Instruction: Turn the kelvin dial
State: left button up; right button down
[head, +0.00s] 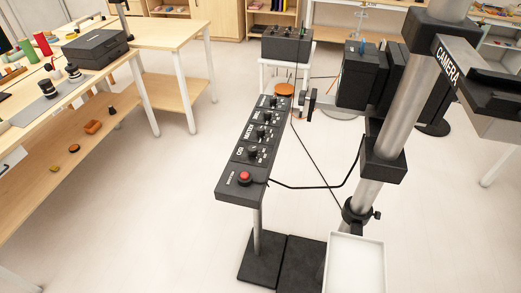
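A black control panel (238,188) on a grey post slopes away from me in the middle of the head view. It carries a row of small black dials with white labels. The nearest dial (253,154) is beyond a red button (245,176), and the farthest dial (273,102) is at the far end. The labels are too small and tilted to tell surely which dial is the kelvin dial. Pointer positions are also too small to read. Neither of my grippers shows in this view, and nothing touches the dials.
A camera rig on a grey column (392,150) stands right of the panel, with a black cable running between. A white tray (355,262) is at its foot. A wooden table (160,36) and a shelf bench (60,165) stand left. The pale floor (130,220) left of the panel is clear.

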aim_at(260, 129)
jog(key=i+j, duration=0.15)
jog(key=j, duration=0.2)
jog(key=i+j, duration=0.1)
jog(key=j, duration=0.25)
jog(key=i+j, duration=0.15)
jog(key=j, duration=0.2)
jog(key=i+j, duration=0.15)
jog(key=j, duration=0.2)
jog(key=i+j, duration=0.1)
jog(key=j, duration=0.3)
jog(key=i+j, duration=0.15)
jog(key=j, duration=0.2)
